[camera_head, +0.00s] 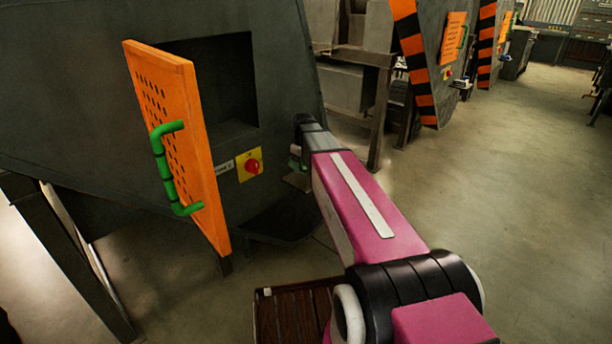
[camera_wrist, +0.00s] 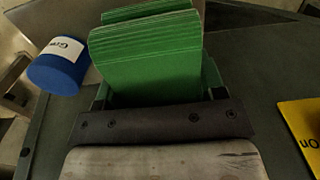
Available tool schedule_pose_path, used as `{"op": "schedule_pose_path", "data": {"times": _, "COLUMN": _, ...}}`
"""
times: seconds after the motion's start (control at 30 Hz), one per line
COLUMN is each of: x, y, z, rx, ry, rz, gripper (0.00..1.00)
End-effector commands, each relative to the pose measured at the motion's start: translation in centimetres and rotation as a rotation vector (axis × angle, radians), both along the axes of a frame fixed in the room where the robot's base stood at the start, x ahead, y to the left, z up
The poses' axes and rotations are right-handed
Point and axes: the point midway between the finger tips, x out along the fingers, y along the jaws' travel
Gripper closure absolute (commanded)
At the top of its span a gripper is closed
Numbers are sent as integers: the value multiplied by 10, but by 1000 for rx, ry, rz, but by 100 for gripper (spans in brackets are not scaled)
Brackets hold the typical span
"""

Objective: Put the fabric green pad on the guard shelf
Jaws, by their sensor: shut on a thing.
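A green layered block, apparently the fabric green pad (camera_wrist: 145,70), is in the middle of the wrist view, in front of a dark riveted strip. My gripper (camera_head: 299,157) is shut on it beside the machine, right of the red switch. The fingertips are hard to make out, and only a speck of green shows there in the head view. A small dark ledge (camera_head: 298,182), possibly the guard shelf, lies just below my gripper. I cannot tell whether the pad touches it.
An orange perforated guard door (camera_head: 178,125) with a green handle stands open at the left, beside a dark recess (camera_head: 230,85). A yellow switch plate (camera_head: 241,168) is near my gripper. A blue labelled cylinder (camera_wrist: 58,67) is left of the pad. The floor at right is clear.

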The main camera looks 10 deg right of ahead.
Motion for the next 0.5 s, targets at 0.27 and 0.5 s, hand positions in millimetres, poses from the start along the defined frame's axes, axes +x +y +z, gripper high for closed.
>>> {"op": "schedule_pose_path", "data": {"times": 0.27, "x": 0, "y": 0, "z": -25, "rx": 0, "ry": 1, "rz": 1, "gripper": 60}}
{"op": "schedule_pose_path", "data": {"times": 0.5, "x": 0, "y": 0, "z": -52, "rx": 0, "ry": 1, "rz": 1, "gripper": 60}}
